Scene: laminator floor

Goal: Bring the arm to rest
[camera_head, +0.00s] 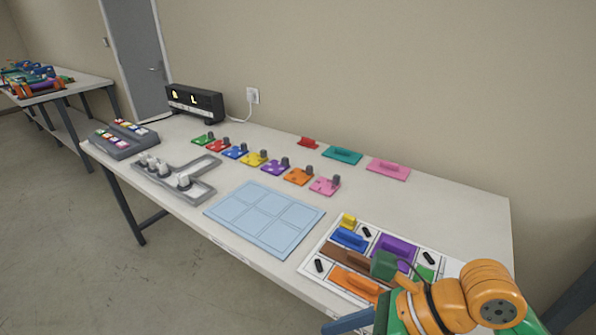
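My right arm, orange and green, comes in at the lower right corner of the head view. Its dark green end (385,265) is over the white board (309,262) with coloured pieces, near the brown and purple pieces. The fingers are not clear, so I cannot tell whether this gripper is open or shut, or whether it touches anything. The arm hides the board's right part. My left arm and gripper are not in view.
The table's back right is clear.

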